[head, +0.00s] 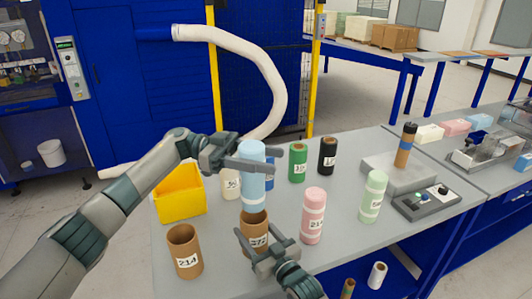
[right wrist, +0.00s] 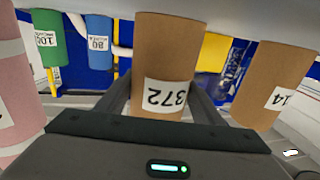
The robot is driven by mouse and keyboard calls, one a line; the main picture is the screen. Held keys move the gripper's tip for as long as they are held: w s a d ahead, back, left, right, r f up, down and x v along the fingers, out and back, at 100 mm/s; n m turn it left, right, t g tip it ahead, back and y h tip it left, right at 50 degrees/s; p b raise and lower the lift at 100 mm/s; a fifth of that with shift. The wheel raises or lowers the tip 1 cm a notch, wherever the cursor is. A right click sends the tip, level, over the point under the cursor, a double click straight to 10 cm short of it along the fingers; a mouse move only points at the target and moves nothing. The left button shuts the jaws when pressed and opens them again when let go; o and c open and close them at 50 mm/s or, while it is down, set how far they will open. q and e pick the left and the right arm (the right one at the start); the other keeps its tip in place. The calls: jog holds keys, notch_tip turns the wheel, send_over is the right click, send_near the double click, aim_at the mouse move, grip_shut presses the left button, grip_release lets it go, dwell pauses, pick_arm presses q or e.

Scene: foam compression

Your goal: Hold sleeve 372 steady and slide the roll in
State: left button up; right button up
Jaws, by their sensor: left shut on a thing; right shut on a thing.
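Sleeve 372 (head: 254,220) is an open brown cardboard tube standing upright on the grey table. It also fills the middle of the right wrist view (right wrist: 165,50). My right gripper (head: 254,236) is shut on it, with one finger on each side. The light blue foam roll (head: 252,188) is upright, directly above the sleeve. My left gripper (head: 255,163) is shut on its upper part. The roll's lower end is at the sleeve's mouth; I cannot tell whether it has entered. The roll does not show in the right wrist view.
Sleeve 214 (head: 185,252) and a yellow bin (head: 180,192) stand to the left. A pink roll (head: 313,215) and a pale green roll (head: 372,197) stand to the right. Green (head: 298,162) and black (head: 328,156) rolls stand behind. A control box (head: 427,203) lies farther right.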

pick_arm(q)
jog(key=shift+f, duration=0.6)
notch_tip(320, 180, down, 13)
dwell(6.8)
